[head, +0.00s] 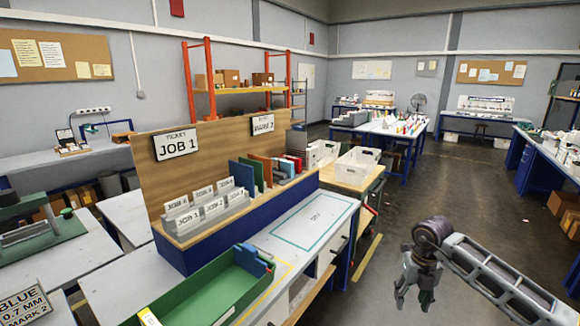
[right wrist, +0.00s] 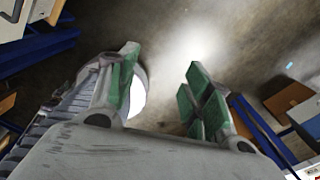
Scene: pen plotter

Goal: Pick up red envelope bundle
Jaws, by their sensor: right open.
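A small red item (head: 295,161) stands in the rack on the bench, at the right end of a row of upright folders. It may be the red envelope bundle, but it is too small to tell. An orange-red folder (head: 261,165) stands to its left. My right gripper (head: 413,298) hangs over the open floor at the right, well apart from the bench. It is open and empty. In the right wrist view its green-padded fingers (right wrist: 163,80) are spread over bare floor. My left gripper is not in view.
A bench (head: 262,245) carries a green tray (head: 205,290), a wooden back panel (head: 160,190) and JOB card holders (head: 208,208). A white bin (head: 358,167) stands on a cart behind it. The floor (head: 450,200) to the right is clear.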

